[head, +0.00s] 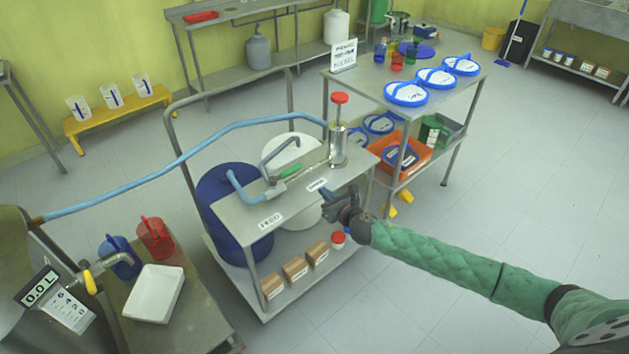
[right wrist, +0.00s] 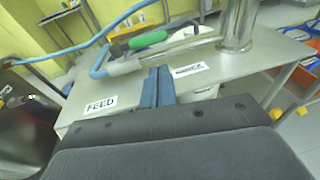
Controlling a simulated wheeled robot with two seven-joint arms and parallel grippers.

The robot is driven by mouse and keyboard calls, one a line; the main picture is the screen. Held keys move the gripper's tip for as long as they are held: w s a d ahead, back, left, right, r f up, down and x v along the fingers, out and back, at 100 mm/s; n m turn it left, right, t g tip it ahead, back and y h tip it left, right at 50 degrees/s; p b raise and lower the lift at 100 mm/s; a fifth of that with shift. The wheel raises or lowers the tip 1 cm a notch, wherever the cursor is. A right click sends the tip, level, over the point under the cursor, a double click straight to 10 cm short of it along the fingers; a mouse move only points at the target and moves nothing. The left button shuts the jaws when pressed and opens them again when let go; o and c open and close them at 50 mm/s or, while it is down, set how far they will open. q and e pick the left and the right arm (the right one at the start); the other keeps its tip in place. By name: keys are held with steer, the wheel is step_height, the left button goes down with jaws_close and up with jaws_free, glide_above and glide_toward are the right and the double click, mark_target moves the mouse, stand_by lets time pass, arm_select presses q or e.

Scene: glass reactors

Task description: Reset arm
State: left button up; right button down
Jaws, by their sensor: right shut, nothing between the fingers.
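My right arm in a green quilted sleeve (head: 440,257) reaches in from the lower right in the head view. My right gripper (head: 328,194) is shut and empty at the right front edge of the metal cart top (head: 240,222). In the right wrist view its blue fingers (right wrist: 158,84) are together, in front of the cart top between the FEED label (right wrist: 101,105) and a second label (right wrist: 190,70). A valve with a green handle (head: 290,172) lies behind the gripper on the cart top. My left gripper is not in view.
A steel cylinder with a red knob (head: 339,145) stands on the cart. Blue and red jugs (head: 155,237) and a white tray (head: 155,293) sit lower left. A shelf table (head: 440,110) with blue lids stands behind. Floor at right is clear.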

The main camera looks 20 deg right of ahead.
steer(key=w+d+f+m+g+h, duration=0.2)
steer(key=d+m+h, duration=0.5)
steer(key=m, duration=1.4)
steer(key=s+f+m+g, duration=0.3)
steer(key=s+f+m, duration=0.1)
steer(key=f+m, duration=0.35)
steer(key=s+a+f+m+g+y, duration=0.1)
steer(key=s+a+f+m+g, duration=0.2)
steer(key=s+f, duration=0.6)
steer(key=s+a+f+m+g+y, duration=0.1)
steer(key=s+a+f, duration=0.5)
steer(key=s, duration=1.4)
steer(key=s+a+f+m+g+y, duration=0.1)
steer(key=s+a+f+m+g, duration=0.3)
steer(key=s+f, duration=0.8)
steer(key=s+a+g, duration=0.1)
steer(key=s, duration=0.2)
steer(key=shift+f+m, duration=0.2)
steer(key=shift+m, duration=0.15)
steer(key=shift+a, duration=0.15)
